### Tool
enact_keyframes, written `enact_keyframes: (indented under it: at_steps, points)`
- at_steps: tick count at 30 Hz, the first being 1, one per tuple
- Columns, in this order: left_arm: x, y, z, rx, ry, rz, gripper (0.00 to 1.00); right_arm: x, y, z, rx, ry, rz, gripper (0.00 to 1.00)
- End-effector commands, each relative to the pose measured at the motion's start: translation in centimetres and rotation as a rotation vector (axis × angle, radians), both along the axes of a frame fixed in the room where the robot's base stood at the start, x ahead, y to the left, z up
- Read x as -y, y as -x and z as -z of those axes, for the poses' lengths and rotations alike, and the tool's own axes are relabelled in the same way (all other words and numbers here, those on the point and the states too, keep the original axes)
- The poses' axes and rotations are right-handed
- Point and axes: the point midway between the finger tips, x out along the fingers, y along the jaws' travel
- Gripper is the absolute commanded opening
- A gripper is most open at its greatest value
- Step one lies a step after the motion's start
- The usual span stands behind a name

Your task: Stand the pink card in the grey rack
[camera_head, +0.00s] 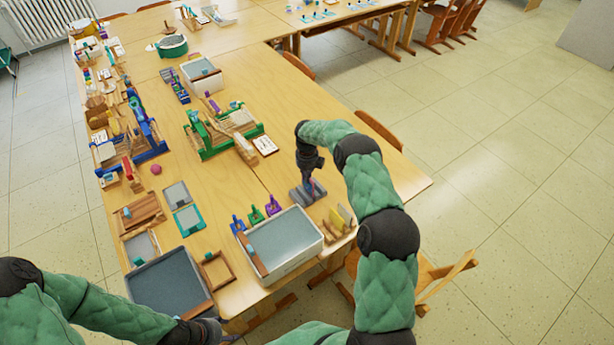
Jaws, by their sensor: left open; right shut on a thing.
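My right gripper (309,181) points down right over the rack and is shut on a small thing. A thin pinkish sliver shows between its fingers, which I take to be the pink card (311,187). The card is mostly hidden by the fingers, and I cannot tell whether it touches the rack. My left gripper (222,331) is open at the table's front edge, low in the picture, partly cut by my arm and away from the rack.
A white tub of grey slurry (315,247) stands left of and nearer than a wooden rack with yellow cards (340,219). Small blue, green and purple stamps (256,215) stand behind the tub. A green-framed loom (212,147) is farther back. Bare table lies around the grey rack.

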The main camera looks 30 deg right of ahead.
Motion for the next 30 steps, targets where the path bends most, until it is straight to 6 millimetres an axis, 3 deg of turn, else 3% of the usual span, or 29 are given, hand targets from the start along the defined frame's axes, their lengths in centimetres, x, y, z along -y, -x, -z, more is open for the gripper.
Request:
enact_keyframes:
  at_steps: [15, 30]
  points:
    - [0.0, 0.0, 1.3, 0.000, 0.000, 0.000, 0.53, 0.0, 0.0, 1.4, 0.000, 0.000, 0.000, 0.00]
    - [0.0, 0.0, 1.3, 0.000, 0.000, 0.000, 0.53, 0.0, 0.0, 1.4, 0.000, 0.000, 0.000, 0.00]
